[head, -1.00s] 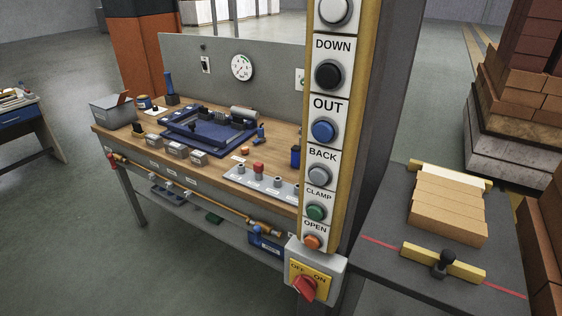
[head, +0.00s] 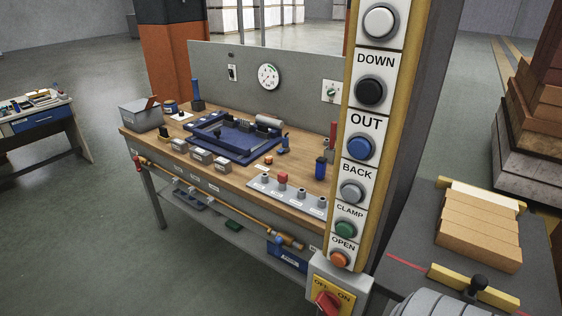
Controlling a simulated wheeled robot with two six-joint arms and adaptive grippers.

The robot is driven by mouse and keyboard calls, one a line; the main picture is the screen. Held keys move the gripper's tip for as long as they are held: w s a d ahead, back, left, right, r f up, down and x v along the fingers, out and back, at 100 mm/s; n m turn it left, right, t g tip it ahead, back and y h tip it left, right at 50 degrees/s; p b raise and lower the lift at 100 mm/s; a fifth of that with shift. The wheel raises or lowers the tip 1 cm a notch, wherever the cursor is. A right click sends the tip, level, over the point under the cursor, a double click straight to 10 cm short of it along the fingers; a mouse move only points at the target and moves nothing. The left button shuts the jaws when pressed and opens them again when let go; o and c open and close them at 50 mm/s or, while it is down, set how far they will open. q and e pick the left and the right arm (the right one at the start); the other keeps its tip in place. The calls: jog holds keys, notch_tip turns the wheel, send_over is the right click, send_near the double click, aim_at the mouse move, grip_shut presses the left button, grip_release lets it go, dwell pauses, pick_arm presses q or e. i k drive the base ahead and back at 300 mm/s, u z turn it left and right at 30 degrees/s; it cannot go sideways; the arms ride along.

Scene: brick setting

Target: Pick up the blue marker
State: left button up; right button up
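I cannot make out a blue marker for certain in the head view. Blue things on the wooden workbench (head: 290,172) include a blue cylinder (head: 321,168) near its right end and a tall blue upright piece (head: 197,96) at its back left. Small items, too small to tell apart, lie on the desk (head: 24,122) at the far left. Neither of my grippers is in view.
A control post (head: 362,200) with large buttons stands close in front, hiding the bench's right end. Right of it, a dark table (head: 410,245) bears tan bricks (head: 478,232). Brick stacks (head: 535,100) stand behind. Floor is clear between desk and workbench.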

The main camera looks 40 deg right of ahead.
aim_at(321, 163)
jog(key=i, duration=2.1)
jog(key=z, duration=0.5)
